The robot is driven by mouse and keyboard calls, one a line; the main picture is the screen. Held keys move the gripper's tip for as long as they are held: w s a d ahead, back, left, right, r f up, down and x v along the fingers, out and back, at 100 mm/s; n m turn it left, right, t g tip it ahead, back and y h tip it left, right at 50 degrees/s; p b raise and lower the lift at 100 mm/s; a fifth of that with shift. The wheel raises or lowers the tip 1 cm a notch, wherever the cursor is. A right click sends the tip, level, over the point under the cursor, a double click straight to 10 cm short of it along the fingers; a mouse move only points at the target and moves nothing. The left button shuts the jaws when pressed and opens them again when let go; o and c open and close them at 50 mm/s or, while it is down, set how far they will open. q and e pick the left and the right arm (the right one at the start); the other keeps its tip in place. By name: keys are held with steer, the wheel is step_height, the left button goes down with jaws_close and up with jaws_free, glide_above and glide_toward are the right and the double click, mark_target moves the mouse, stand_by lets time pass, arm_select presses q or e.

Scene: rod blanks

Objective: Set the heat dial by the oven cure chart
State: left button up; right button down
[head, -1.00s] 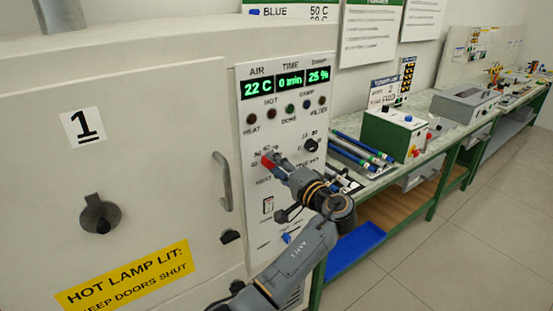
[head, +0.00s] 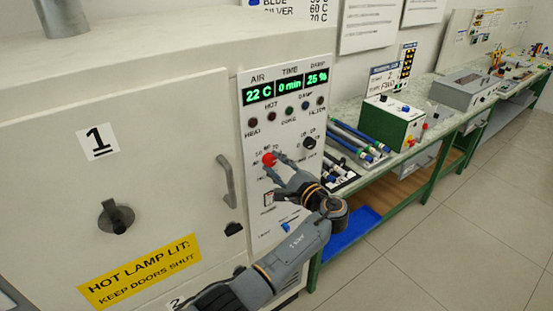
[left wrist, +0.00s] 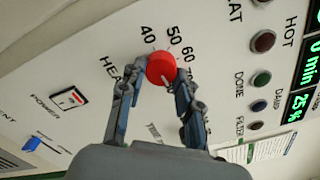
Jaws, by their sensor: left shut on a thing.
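The red heat dial (head: 269,159) is on the oven's pale control panel (head: 259,206). It also shows in the left wrist view (left wrist: 160,67), with 40, 50, 60 and 70 printed around it. A pale mark shows on its lower side; its exact reading is unclear. My left gripper (left wrist: 156,84) is shut on the dial, one finger on each side. In the head view the left gripper (head: 277,166) reaches it from the lower right. The cure chart (head: 290,9) is cut off at the top; BLUE, SILVER, 60 C and 70 C show. My right gripper is out of view.
The oven door handle (head: 227,181) stands out left of the panel. The display (head: 286,87) reads 22 C, 0 min, 25 %. A black dial (head: 310,143) and a power switch (left wrist: 69,98) are nearby. Rods (head: 358,139) and a green box (head: 393,123) are on the bench at right.

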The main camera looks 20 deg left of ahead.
arm_select(q)
steer(key=shift+r+m+p, duration=0.15)
steer(key=shift+m+p, duration=0.2)
steer(key=shift+m, duration=0.15)
steer(key=o, duration=1.1)
steer(key=shift+w+a, duration=0.1)
steer(key=shift+o, duration=0.2)
steer(key=shift+f, duration=0.2)
steer(key=v, duration=0.7)
steer(key=shift+d, duration=0.25)
